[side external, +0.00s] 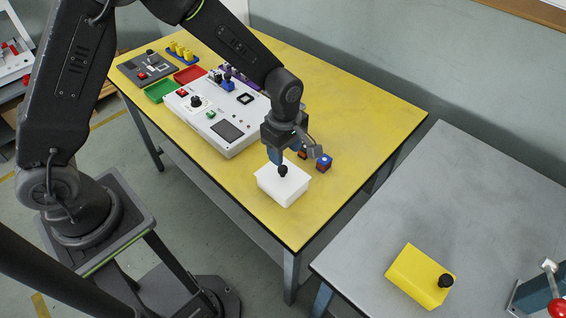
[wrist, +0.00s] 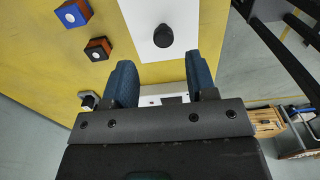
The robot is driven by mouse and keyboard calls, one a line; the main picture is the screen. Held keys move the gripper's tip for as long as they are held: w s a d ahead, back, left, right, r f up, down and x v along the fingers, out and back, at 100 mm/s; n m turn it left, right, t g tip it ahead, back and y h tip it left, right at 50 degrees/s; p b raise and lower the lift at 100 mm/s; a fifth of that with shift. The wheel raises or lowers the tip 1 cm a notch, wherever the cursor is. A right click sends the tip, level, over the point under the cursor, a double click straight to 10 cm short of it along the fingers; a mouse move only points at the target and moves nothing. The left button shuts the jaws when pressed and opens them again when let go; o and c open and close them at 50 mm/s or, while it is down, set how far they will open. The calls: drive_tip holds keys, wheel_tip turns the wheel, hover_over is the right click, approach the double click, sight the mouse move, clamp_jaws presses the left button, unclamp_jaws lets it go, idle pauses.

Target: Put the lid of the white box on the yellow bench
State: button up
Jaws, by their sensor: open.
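The white box (side external: 283,190) stands near the front edge of the yellow bench (side external: 375,108). Its white lid (side external: 270,176) is on top of it, with a black round knob (side external: 283,170) in the middle. In the wrist view the lid (wrist: 183,18) and knob (wrist: 163,36) lie just beyond my fingertips. My gripper (wrist: 160,75) is open, with its two blue-grey fingers apart and nothing between them. In the side view my gripper (side external: 290,155) hangs just above the lid, close to the knob; whether a finger touches it I cannot tell.
A blue-topped block (side external: 324,162) and a smaller red-brown block (side external: 303,154) sit beside the box. A white control panel (side external: 215,120) stands behind it to the left. The bench's right part is clear. A yellow box (side external: 415,275) with a black knob is on the grey table (side external: 480,190).

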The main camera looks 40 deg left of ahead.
wheel_tip(320, 180, up, 7)
wheel_tip(320, 180, up, 8)
drive_tip(key=m+t, duration=0.2)
drive_tip(key=m, duration=0.3)
hover_over(285, 168)
drive_tip(key=s+a, duration=0.3)
drive_tip(key=s, duration=0.1)
drive_tip(key=s+a+r+m+t, duration=0.1)
drive_tip(key=s+a+r+m, duration=0.1)
drive_tip(key=s+r+m, duration=0.2)
drive_tip(key=s+a+r+m+t, duration=0.2)
drive_tip(key=s+a+r+m, duration=0.1)
drive_tip(key=s+m, duration=0.5)
drive_tip(key=s+r, duration=0.1)
drive_tip(key=s, duration=0.2)
drive_tip(key=shift+a+r, duration=0.15)
drive_tip(key=shift+a, duration=0.05)
drive_tip(key=shift+o, duration=0.5)
drive_tip(key=shift+s+a+m+t, duration=0.1)
drive_tip(key=shift+s+m+t, duration=0.2)
drive_tip(key=shift+s+m, duration=0.25)
